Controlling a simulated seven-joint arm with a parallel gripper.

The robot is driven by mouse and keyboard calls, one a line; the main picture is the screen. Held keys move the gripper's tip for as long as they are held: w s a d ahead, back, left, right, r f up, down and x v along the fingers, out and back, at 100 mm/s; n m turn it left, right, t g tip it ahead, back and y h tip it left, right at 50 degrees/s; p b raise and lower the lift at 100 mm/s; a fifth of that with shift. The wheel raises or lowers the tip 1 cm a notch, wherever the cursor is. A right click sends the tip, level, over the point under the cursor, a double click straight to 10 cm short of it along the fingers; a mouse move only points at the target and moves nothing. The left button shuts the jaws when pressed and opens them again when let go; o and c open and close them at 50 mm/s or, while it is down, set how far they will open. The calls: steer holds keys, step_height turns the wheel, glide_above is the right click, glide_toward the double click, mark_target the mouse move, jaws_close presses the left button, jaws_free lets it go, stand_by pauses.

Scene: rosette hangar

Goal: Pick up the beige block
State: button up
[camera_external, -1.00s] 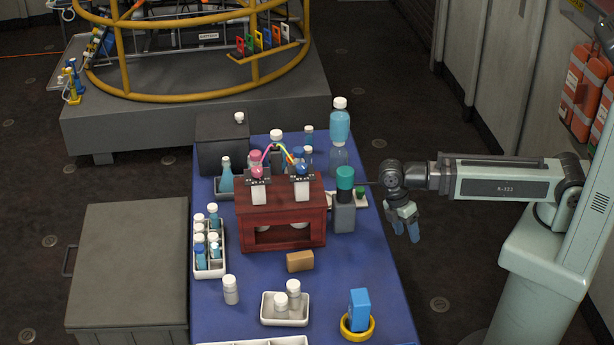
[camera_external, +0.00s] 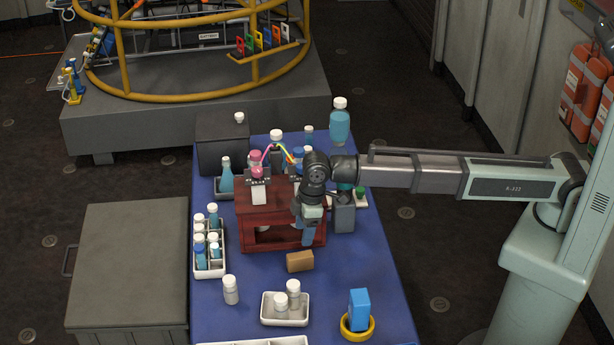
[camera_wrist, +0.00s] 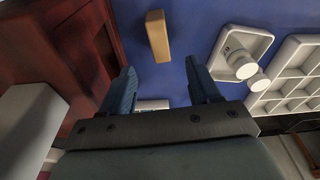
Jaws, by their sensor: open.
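The beige block (camera_external: 300,261) lies on the blue table top, just in front of the dark red wooden stand. It also shows in the wrist view (camera_wrist: 158,36), at the top middle, beyond my fingertips and between their lines. My gripper (camera_external: 308,238) hangs above and just behind the block, in front of the red stand. In the wrist view my gripper (camera_wrist: 165,85) has its two blue fingers apart with nothing between them. It is not touching the block.
The red stand (camera_external: 280,237) is close beside my gripper. A white tray with bottles (camera_external: 285,319), a white bottle (camera_external: 231,290), a bottle rack (camera_external: 207,262) and a blue block in a yellow ring (camera_external: 358,312) stand around. Blue table is clear right of the block.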

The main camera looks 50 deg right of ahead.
mark_target(300, 255)
steer(key=f, duration=0.8)
steer(key=w+a+f, duration=0.1)
steer(key=f, duration=0.3)
steer(key=shift+a, duration=0.1)
steer(key=c, duration=1.1)
